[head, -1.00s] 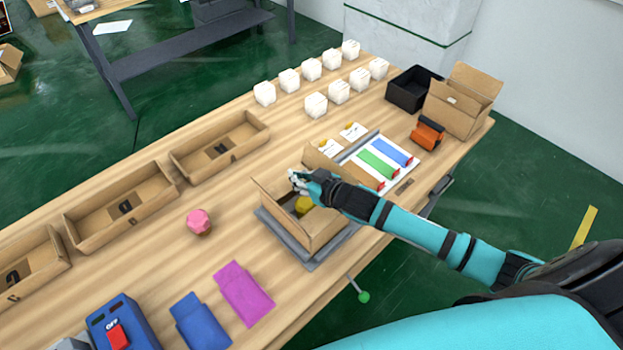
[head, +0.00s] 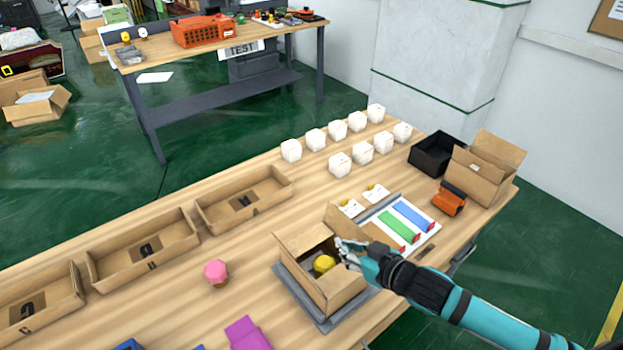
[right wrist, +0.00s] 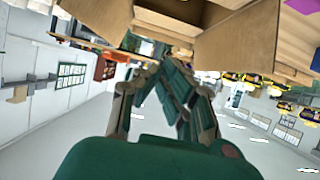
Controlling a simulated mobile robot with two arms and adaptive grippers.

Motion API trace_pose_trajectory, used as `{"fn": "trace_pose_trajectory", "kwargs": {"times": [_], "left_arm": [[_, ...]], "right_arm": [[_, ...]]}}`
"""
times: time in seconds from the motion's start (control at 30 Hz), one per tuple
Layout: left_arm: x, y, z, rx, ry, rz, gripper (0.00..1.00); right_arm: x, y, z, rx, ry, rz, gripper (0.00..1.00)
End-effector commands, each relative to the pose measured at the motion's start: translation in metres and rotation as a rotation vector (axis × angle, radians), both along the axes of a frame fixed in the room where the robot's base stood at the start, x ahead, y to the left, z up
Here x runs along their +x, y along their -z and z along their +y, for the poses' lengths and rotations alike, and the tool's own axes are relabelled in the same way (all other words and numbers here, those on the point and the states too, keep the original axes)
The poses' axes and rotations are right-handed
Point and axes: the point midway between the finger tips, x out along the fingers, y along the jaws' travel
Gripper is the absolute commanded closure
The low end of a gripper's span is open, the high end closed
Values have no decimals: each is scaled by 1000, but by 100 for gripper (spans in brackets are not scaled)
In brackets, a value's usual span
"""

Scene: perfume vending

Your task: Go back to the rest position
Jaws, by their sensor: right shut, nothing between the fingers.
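My right gripper (head: 345,250) is shut and empty. It is at the right rim of an open cardboard box (head: 325,286), which sits on a grey plate (head: 318,316) on the table. A yellow object (head: 324,264) lies inside the box. The right wrist view shows the closed fingers (right wrist: 178,72) with nothing between them and cardboard walls (right wrist: 245,38) beyond. I cannot tell whether the gripper touches the box. My left gripper does not show.
Open cardboard trays (head: 143,249) line the table's left side. A pink object (head: 216,273) stands left of the box. Several white cubes (head: 340,164) stand behind it. A black bin (head: 437,153), an orange device (head: 449,199) and another cardboard box (head: 487,170) are at the right.

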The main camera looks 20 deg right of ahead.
Motion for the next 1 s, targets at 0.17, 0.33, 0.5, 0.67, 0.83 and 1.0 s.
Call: {"fn": "trace_pose_trajectory", "kwargs": {"times": [0.17,0.33,0.5,0.67,0.83,1.0], "left_arm": [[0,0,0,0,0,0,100],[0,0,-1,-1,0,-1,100],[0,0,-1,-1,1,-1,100],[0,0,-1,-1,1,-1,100],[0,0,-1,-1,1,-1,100],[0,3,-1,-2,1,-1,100]], "right_arm": [[-5,3,3,-5,12,16,100],[-42,26,15,-66,90,156,100],[-95,48,16,-149,158,358,100],[-140,58,16,-196,183,520,100],[-185,64,16,-222,191,680,100],[-216,80,17,-241,184,804,100]]}}
